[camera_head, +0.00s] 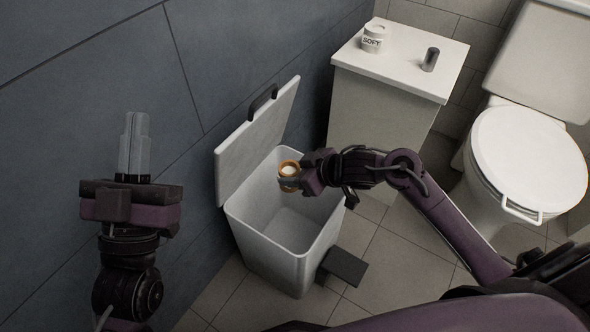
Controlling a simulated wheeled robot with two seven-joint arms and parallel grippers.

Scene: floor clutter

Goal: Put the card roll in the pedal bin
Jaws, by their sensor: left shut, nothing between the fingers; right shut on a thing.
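The card roll (290,166), a small brown ring with a pale inside, is held over the opening of the pedal bin. My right gripper (289,181) is shut on it, and the fingers partly hide it. The white pedal bin (262,243) stands on the floor with its lid (258,140) raised against the wall side and its black pedal (343,266) at the front right. The part of the bin's inside that shows looks empty. My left gripper (133,145) is shut and empty, pointing up in front of the dark wall, left of the bin.
A white cabinet (385,100) stands behind the bin, with a tub marked SOFT (374,38) and a small grey cylinder (430,60) on top. A toilet (525,155) is at the right. The tiled floor (395,255) right of the pedal is clear.

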